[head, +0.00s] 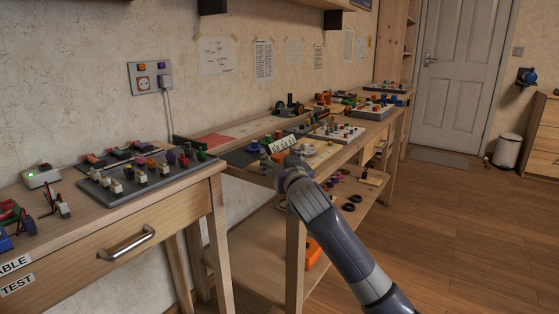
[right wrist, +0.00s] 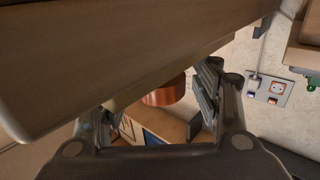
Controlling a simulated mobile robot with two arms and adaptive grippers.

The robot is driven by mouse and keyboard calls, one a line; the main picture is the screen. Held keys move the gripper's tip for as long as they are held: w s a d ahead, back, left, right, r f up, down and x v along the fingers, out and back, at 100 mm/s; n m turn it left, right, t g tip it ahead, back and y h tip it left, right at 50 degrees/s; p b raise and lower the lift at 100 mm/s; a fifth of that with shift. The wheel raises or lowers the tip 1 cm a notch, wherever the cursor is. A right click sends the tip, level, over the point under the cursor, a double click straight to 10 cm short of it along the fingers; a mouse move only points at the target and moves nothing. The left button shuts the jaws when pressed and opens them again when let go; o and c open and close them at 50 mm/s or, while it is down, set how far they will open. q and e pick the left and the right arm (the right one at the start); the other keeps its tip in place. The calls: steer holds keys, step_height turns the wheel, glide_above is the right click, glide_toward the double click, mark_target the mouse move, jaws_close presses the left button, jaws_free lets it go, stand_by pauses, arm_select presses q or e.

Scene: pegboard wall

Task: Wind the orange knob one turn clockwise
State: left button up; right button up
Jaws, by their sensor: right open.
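An orange-brown round thing (right wrist: 165,92), which looks like the orange knob, shows between the fingers of my right gripper (right wrist: 155,108) in the right wrist view. It is partly hidden behind a wooden edge. The fingers are open on either side of it, and I see no contact. In the head view my right gripper (head: 270,160) is at the near end of the middle bench, by a dark green mat. There the arm and gripper cover what is in front of the fingers, and I cannot pick out the same knob. My left gripper is not in view.
A wooden board (right wrist: 110,50) crosses the right wrist view close to the fingers. In the head view a grey panel (head: 130,190) with several coloured knobs lies on the near bench. A white panel (head: 338,132) stands beyond the gripper.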

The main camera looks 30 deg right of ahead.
steer(key=c, duration=1.1)
